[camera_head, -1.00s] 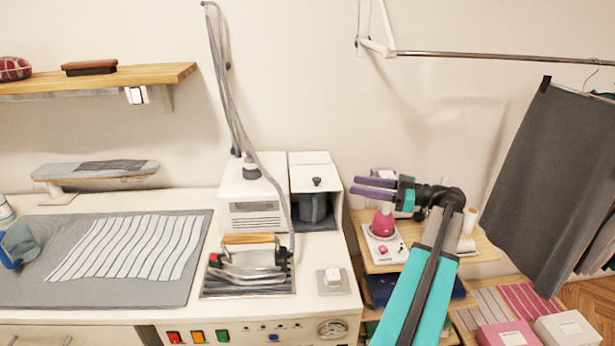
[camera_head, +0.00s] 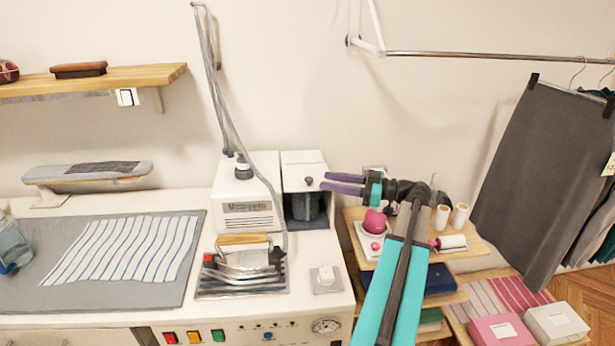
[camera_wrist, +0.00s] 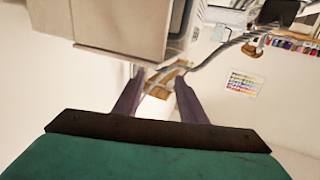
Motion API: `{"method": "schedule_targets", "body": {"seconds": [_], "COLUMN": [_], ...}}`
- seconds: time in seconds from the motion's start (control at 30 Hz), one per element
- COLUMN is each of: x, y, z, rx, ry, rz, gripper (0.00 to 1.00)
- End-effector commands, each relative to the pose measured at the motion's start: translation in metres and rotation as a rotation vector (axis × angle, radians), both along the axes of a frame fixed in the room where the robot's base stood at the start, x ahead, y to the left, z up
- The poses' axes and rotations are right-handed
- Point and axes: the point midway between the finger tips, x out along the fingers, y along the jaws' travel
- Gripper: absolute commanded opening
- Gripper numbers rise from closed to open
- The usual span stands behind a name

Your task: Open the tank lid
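The white tank unit (camera_head: 290,160) stands at the right end of the white worktop, beside a white boiler box. A small dark knob (camera_head: 309,181) shows on its lid. Below it is a dark recess with a grey vessel (camera_head: 305,206) inside. My gripper (camera_head: 323,181) has purple fingers, one above the other, pointing left, with the tips just right of the knob. In the wrist view the fingers (camera_wrist: 160,76) are spread with nothing between them. A pale box (camera_wrist: 120,25) fills the upper left there. I cannot tell whether the tips touch the lid.
An iron (camera_head: 243,258) rests on its stand in front of the boiler, with a hose rising from behind it. A wooden shelf unit (camera_head: 465,262) with a pink-topped device and spools stands right of the worktop, under my arm.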

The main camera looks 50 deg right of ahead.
Motion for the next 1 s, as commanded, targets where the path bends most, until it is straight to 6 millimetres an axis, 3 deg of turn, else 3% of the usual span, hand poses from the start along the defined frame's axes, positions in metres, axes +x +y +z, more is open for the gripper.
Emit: {"method": "schedule_targets", "body": {"seconds": [0.5,0.97,1.0], "x": [0.059,0.067,0.067], "y": [0.031,0.035,0.035], "z": [0.001,0.0,0.0], "rx": [0.0,-0.001,0.0], "ry": [0.0,0.0,0.0], "rz": [0.002,0.001,0.001], "gripper": [0.38,0.38,0.33]}}
